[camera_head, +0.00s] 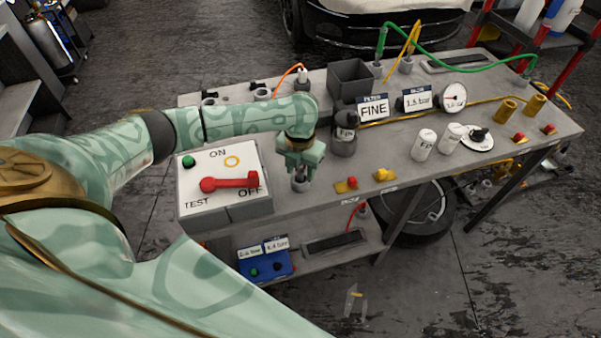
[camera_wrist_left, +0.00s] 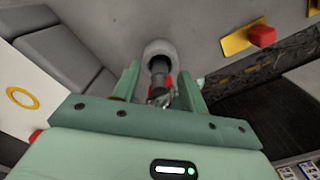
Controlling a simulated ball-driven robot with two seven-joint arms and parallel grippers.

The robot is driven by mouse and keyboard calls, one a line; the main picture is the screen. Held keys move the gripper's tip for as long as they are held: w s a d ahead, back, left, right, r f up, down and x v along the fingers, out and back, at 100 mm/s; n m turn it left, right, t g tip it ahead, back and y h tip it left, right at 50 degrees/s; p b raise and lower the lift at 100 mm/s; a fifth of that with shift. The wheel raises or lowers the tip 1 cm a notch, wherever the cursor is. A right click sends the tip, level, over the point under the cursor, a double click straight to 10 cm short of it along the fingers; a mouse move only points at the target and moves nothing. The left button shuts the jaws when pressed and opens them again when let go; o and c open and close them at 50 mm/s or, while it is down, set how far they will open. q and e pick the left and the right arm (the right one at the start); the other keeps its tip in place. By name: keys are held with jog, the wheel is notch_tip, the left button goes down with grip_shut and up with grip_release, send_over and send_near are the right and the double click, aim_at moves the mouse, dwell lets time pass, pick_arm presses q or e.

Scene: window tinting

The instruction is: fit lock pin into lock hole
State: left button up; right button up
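My left gripper (camera_head: 301,160) points down over a small grey round holder (camera_head: 300,183) at the bench's front edge. In the left wrist view its two fingers (camera_wrist_left: 160,82) stand apart, one on each side of a dark pin-like piece with some red (camera_wrist_left: 158,70). This piece stands in the grey holder (camera_wrist_left: 158,50) and looks like the lock pin; I see gaps beside it. A yellow ring (camera_head: 232,161), which may mark the lock hole, is on the white face of the switch box (camera_head: 190,205). The red lever (camera_head: 230,183) lies toward OFF. My right gripper is not in view.
A yellow plate with a red knob (camera_head: 347,184) lies right of the holder. A dark grey pot (camera_head: 344,142), FINE sign (camera_head: 373,109), gauge (camera_head: 453,97) and white canisters (camera_head: 423,144) stand farther right.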

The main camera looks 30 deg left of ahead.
pick_arm(q)
grip_shut()
jog(key=shift+r, duration=0.15)
